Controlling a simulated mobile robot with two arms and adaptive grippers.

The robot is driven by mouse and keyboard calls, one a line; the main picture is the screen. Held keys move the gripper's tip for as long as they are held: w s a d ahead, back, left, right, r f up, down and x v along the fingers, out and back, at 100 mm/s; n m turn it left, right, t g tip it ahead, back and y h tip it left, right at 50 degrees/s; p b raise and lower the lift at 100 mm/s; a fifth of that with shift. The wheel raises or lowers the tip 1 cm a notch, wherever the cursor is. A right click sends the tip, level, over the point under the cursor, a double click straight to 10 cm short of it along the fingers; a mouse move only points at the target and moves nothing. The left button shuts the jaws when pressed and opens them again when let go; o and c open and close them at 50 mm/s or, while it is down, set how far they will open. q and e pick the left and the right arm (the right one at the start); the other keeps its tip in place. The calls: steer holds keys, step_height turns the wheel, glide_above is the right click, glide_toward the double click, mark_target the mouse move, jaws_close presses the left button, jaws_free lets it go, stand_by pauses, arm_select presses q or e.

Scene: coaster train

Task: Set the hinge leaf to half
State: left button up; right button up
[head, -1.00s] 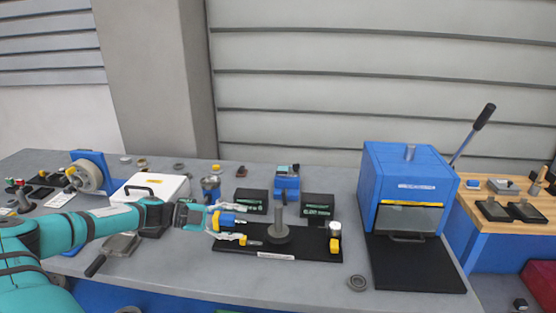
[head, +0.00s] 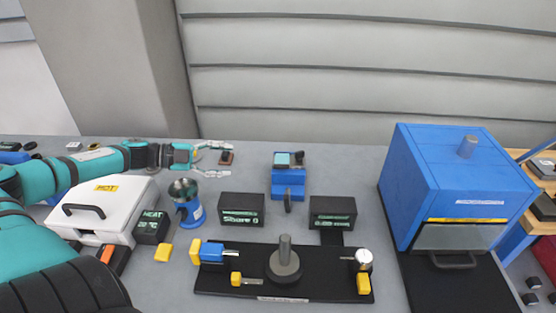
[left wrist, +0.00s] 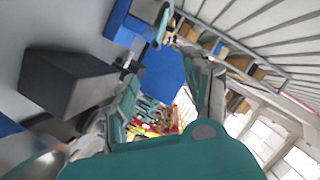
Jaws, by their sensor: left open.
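In the left wrist view, the fingers reach up from the teal gripper body (left wrist: 190,150), and the hinge leaf cannot be made out. My right gripper is not in view.
Near my left arm are a white HOT box (head: 112,205) and a blue cup-like device (head: 186,203). A blue stand (head: 288,183), black display boxes (head: 241,209) and a black fixture board (head: 325,288) lie to the right. A blue press (head: 450,180) stands far right.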

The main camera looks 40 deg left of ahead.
mark_target(278, 164)
arm_select(q)
steer(key=b+x, duration=0.2)
steer(key=x, duration=1.4)
steer(key=shift+d, duration=0.2)
steer(key=shift+w+f, duration=0.1)
